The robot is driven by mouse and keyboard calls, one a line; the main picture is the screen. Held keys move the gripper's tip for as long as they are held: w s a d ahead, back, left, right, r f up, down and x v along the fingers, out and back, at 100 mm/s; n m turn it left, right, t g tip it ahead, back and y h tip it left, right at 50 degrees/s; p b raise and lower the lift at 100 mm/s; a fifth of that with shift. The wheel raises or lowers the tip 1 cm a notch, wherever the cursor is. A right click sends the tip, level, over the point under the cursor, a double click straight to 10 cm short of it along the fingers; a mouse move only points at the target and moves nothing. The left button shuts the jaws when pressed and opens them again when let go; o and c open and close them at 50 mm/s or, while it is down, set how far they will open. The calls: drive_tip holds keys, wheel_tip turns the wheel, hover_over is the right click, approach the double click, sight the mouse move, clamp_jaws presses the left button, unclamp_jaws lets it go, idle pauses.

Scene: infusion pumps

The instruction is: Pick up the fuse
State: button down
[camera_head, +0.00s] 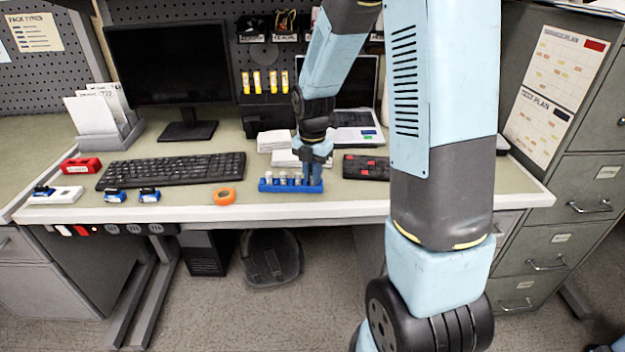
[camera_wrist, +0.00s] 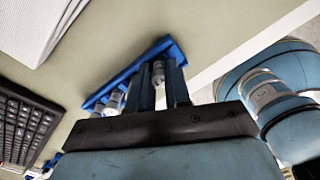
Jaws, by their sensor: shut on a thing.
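A blue rack (camera_head: 268,187) stands near the front edge of the desk and holds several small white-and-grey fuses (camera_head: 283,178). My gripper (camera_head: 313,178) is at the right end of the rack, pointing down. In the wrist view the two dark fingers of my gripper (camera_wrist: 162,88) are shut on a grey fuse (camera_wrist: 158,72). The fuse is at the rack (camera_wrist: 178,50), and I cannot tell whether it is still seated. Other fuses (camera_wrist: 112,102) stand to its left in the wrist view. My fingers hide part of the held fuse.
An orange tape roll (camera_head: 225,196) lies left of the rack. A black keyboard (camera_head: 170,170), small blue items (camera_head: 149,195) and a monitor (camera_head: 170,65) are further left. White paper stacks (camera_head: 275,142) stand behind, and a red-and-black keypad (camera_head: 365,167) lies to the right.

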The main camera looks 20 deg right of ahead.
drive_tip(key=r, duration=0.3)
drive_tip(key=shift+s+r, duration=0.2)
drive_tip(key=shift+r, duration=0.15)
drive_tip(key=s+r, duration=0.9)
drive_tip(key=s, duration=0.4)
drive_tip(key=shift+s+d+r, duration=0.15)
drive_tip(key=shift+s+d, duration=0.05)
drive_tip(key=shift+s, duration=0.1)
drive_tip(key=shift+d, duration=0.1)
